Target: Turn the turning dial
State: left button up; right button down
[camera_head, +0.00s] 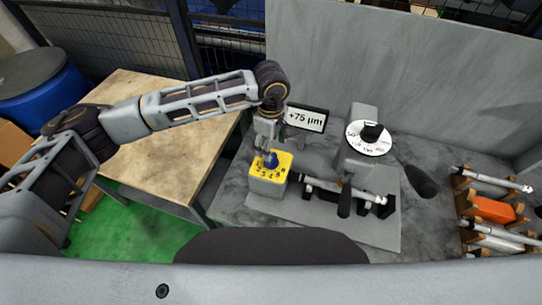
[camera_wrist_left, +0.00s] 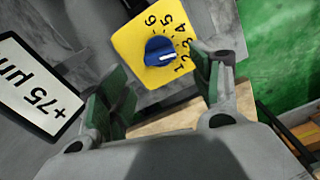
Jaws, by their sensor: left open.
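A blue dial (camera_head: 271,160) sits on top of a yellow box (camera_head: 266,179) on the grey machine table. In the left wrist view the blue dial (camera_wrist_left: 160,51) has a white pointer mark facing the low numbers, near 2. Numbers 1 to 6 are printed around it on the yellow face (camera_wrist_left: 133,42). My left gripper (camera_head: 266,149) is directly above the box, pointing down. In the wrist view the left gripper (camera_wrist_left: 164,64) is open, with one finger on each side of the dial's line and nothing held. Contact with the dial cannot be told. My right gripper is not in view.
A display (camera_head: 305,117) reading +75 µm stands behind the box. A white dial with a black knob (camera_head: 371,132) sits on the grinder. A shaft (camera_head: 335,188) lies right of the box. A rack with an orange block (camera_head: 493,208) is at far right. A wooden table (camera_head: 150,160) is left.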

aim_at(274, 163)
pick_arm(q)
notch_tip(274, 163, down, 6)
jog(key=shift+f+p, duration=0.1)
jog(key=shift+p, duration=0.65)
jog(key=shift+f, duration=0.65)
jog(key=c, duration=1)
